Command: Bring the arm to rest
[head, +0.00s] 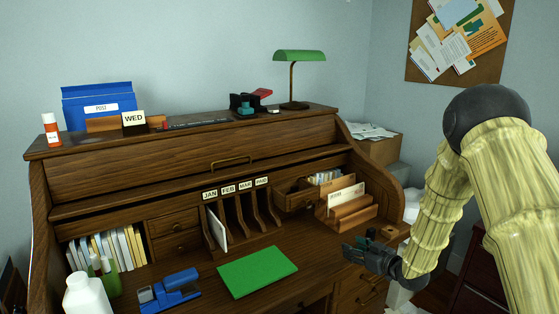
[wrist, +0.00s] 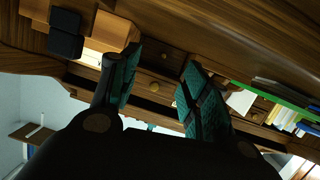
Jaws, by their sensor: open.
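My arm (head: 440,210) comes in from the right side of the head view and reaches down to the right part of the desk. My gripper (head: 352,247) is just in front of the wooden letter holder, low near the desk's right edge. In the wrist view its two teal-padded fingers (wrist: 158,92) stand apart with nothing between them. The gripper is open and empty. Whether a finger touches the desk cannot be told.
The wooden letter holder (head: 350,213) holds an envelope (head: 346,196). A green mat (head: 257,271) and a blue stapler (head: 170,290) lie on the desk. A green lamp (head: 299,57) stands on top. Cardboard boxes (head: 384,149) stand behind the desk's right side.

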